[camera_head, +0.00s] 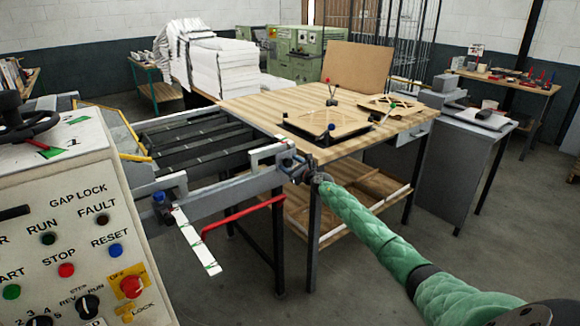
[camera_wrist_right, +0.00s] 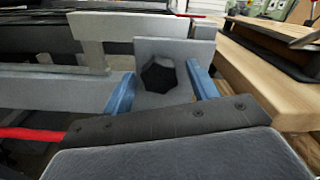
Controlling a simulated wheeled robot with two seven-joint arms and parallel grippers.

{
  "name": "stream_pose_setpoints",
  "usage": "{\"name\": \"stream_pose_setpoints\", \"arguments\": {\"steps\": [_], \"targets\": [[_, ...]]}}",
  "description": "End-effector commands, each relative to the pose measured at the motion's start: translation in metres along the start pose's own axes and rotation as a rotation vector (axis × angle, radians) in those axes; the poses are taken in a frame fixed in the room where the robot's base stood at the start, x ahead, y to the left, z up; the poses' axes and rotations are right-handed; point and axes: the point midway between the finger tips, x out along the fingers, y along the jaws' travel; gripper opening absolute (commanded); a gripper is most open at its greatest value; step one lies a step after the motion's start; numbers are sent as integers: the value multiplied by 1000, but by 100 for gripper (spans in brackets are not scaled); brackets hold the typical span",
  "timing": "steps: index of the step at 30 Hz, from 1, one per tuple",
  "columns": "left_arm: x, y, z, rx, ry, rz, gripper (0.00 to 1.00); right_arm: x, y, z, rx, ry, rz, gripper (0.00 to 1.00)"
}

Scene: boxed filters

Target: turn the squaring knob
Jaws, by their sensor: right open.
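A black lobed knob (camera_wrist_right: 158,75) sits on a grey upright plate (camera_wrist_right: 150,47) of the machine in the right wrist view. My right gripper (camera_wrist_right: 163,80) is open, with one blue finger on each side of the knob. Gaps show between both fingers and the knob, so they look apart from it. In the head view my right gripper (camera_head: 290,163) is at the right end of the machine's front rail, beside the wooden table, and the knob is hard to make out there. My left gripper is not in view.
A control panel (camera_head: 75,225) with buttons stands at the left. A red bar (camera_head: 243,215) and a white strip (camera_head: 195,243) stick out below the rail. The wooden table (camera_head: 260,104) with cardboard pieces (camera_head: 323,122) lies close right of the gripper.

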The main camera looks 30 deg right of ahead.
Motion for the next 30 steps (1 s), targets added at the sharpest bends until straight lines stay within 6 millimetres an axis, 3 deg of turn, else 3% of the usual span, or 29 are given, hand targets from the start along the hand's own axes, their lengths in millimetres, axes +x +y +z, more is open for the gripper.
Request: {"name": "stream_pose_setpoints", "arguments": {"steps": [11, 18, 30], "targets": [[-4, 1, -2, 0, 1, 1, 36, 4, 0, -1, 1, 1, 0, 59], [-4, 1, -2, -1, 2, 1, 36, 4, 0, 0, 2, 0, 0, 16], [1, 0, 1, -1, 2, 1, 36, 4, 0, 0, 64, 1, 1, 14]]}}
